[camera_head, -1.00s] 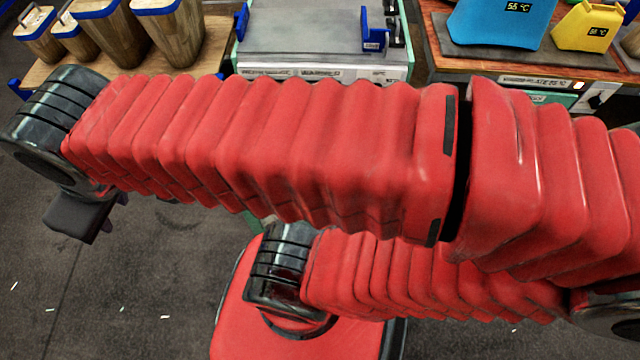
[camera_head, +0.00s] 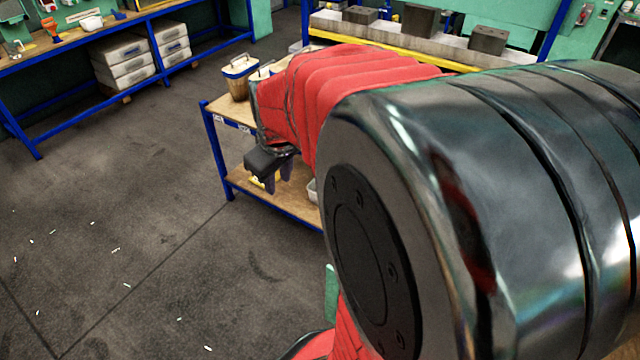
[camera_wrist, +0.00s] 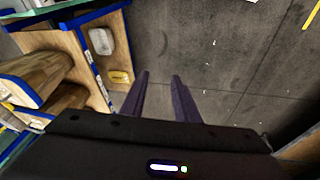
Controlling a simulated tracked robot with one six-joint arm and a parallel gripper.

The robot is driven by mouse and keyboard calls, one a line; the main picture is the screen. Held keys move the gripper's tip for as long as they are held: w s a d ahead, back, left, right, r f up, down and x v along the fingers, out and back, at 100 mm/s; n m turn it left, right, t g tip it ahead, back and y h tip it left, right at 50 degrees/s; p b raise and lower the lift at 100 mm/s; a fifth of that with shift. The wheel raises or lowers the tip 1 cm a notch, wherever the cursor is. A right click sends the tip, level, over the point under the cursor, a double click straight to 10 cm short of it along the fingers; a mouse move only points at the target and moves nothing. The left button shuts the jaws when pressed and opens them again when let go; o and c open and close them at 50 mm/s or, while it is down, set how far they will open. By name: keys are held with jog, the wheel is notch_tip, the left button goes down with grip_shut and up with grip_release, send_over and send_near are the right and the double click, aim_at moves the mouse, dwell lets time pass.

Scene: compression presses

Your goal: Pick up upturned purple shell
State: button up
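I see no purple shell in either current view. My gripper (camera_head: 278,182) hangs in front of the wooden two-level cart in the head view. In the wrist view my gripper (camera_wrist: 160,76) has its two dark purple fingers apart, with only grey floor between and beyond them. It is open and empty. On the cart's lower shelf lie a yellow piece (camera_wrist: 119,76) and a pale grey piece (camera_wrist: 102,41), left of the fingers in the wrist view. My arm hides much of the cart in the head view.
The blue-framed cart (camera_head: 224,104) carries wood-grained containers (camera_head: 239,78) on top. A blue workbench (camera_head: 150,17) stands at the back left, with stacked pale drawers (camera_head: 121,62) beneath. A rack with grey blocks (camera_head: 487,41) is behind. The floor (camera_head: 120,210) at left is open.

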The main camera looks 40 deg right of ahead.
jog(key=s+d+f+g, duration=0.1)
jog(key=s+d+f, duration=0.2)
jog(key=d+f, duration=0.95)
jog(key=s+d+f+g, duration=0.1)
jog(key=s+d+f, duration=0.2)
jog(key=d+f, duration=0.95)
jog(key=s+d+f+n, duration=0.1)
jog(key=s+d+f, duration=0.5)
jog(key=s+f, duration=0.5)
jog(key=s+d+f+g+y, duration=0.1)
jog(key=s+d+f, duration=0.5)
jog(key=s+f, duration=0.6)
notch_tip(320, 180, down, 3)
jog(key=shift+n+y, duration=0.3)
jog(key=shift+n, duration=0.1)
jog(key=shift+s, duration=0.1)
jog(key=shift+f, duration=4.3)
